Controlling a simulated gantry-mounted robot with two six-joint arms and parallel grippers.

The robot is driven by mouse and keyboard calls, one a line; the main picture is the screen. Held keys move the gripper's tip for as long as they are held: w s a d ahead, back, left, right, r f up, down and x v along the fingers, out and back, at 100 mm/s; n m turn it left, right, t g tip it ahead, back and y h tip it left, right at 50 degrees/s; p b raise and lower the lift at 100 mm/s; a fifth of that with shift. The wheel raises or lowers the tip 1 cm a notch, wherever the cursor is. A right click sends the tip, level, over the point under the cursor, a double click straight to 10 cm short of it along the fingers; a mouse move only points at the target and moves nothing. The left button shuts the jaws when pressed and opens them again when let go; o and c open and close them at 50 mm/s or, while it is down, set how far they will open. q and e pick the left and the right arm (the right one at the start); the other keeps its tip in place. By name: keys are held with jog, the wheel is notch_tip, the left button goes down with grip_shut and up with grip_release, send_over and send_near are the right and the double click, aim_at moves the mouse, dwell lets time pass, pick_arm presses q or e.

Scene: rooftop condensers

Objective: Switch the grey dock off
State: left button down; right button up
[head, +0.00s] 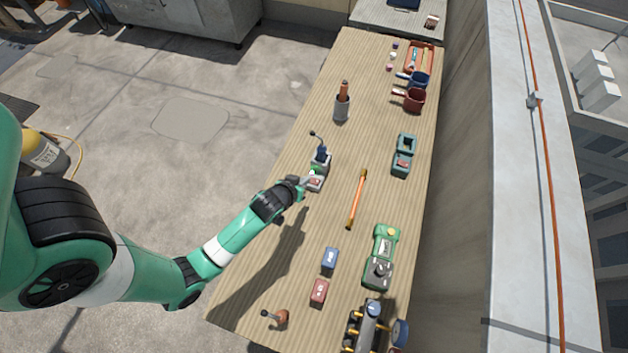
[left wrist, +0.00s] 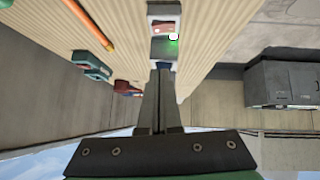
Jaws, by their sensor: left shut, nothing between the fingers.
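The grey dock (head: 321,187) stands near the left edge of the long wooden table in the head view. A reddish switch is on its near part, and a small green light glows on it. A dark blue piece (head: 322,154) sits at its far end. In the left wrist view the dock (left wrist: 155,27) shows above my fingertips, with the red part and the lit green light visible. My left gripper (head: 304,181) is shut and empty, close beside the dock's left side; whether it touches cannot be told. Its shut fingers (left wrist: 162,75) show in the wrist view. My right gripper is not in view.
A teal dock-like device (head: 404,155) and an orange-ended rod (head: 356,198) lie to the right. Blue (head: 329,258) and red (head: 319,291) boxes and a green device (head: 382,257) are nearer. Bare wood surrounds the dock's right side.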

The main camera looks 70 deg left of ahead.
pick_arm(q)
jog(key=b, duration=0.3)
send_over(313, 184)
notch_tip(313, 184, down, 7)
jog(key=shift+r, duration=0.1)
jog(key=shift+w+d+f+b, duration=0.15)
jog(key=shift+f+b, duration=0.2)
jog(key=shift+f, duration=0.4)
jog(key=shift+d+f+b, duration=0.1)
jog(key=shift+f+b, duration=0.2)
jog(key=shift+f, duration=0.45)
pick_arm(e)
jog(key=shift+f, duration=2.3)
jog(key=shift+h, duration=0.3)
